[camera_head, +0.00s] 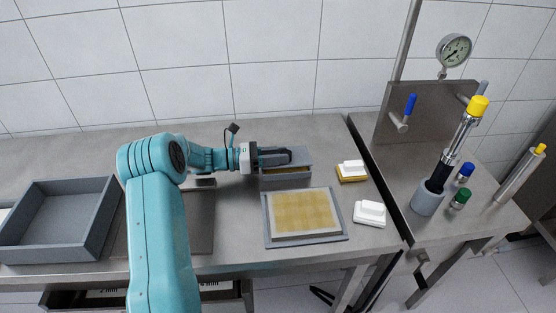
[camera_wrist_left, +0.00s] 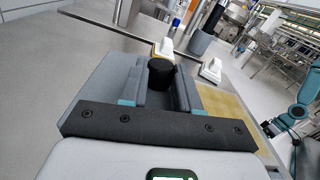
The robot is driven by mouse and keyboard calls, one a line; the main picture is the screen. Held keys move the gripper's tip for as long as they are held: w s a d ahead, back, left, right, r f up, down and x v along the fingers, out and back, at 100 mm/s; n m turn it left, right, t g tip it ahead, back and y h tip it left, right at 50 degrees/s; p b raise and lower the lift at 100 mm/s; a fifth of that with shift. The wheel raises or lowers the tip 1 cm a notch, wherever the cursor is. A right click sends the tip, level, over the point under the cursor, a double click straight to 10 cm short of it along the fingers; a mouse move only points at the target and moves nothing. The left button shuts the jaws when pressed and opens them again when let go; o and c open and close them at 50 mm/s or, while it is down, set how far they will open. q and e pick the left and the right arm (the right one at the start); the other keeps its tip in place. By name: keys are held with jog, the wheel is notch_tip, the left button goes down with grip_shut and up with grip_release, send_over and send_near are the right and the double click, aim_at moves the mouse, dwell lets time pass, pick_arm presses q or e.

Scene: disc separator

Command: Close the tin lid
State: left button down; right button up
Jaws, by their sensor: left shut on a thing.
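The tin (camera_head: 286,183) is a grey box on the table behind a tray. A yellowish strip shows at its front under the grey lid (camera_head: 303,155), so a gap is open there. The lid fills much of the left wrist view (camera_wrist_left: 105,82) and bears a black round knob (camera_wrist_left: 160,72). My left gripper (camera_head: 288,156) reaches in from the left over the lid. Its fingers are shut on the knob, one on each side. My right arm (camera_wrist_left: 302,100) shows at the right edge of the left wrist view; its gripper is too small and dark to read.
A grey tray with a yellow honeycomb-like sheet (camera_head: 303,212) lies in front of the tin. Two white-handled blocks (camera_head: 351,170) (camera_head: 370,212) stand to the right. An empty grey bin (camera_head: 60,215) is at the left. A steel stand with a gauge (camera_head: 454,50) rises at right.

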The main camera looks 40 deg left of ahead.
pick_arm(q)
jog(key=shift+s+d+f+m, duration=0.1)
jog(key=shift+f+m, duration=0.15)
jog(key=shift+m, duration=0.15)
jog(key=shift+b, duration=0.3)
jog(key=c, duration=0.8)
grip_release()
jog(key=v, duration=0.7)
jog(key=shift+s, duration=0.25)
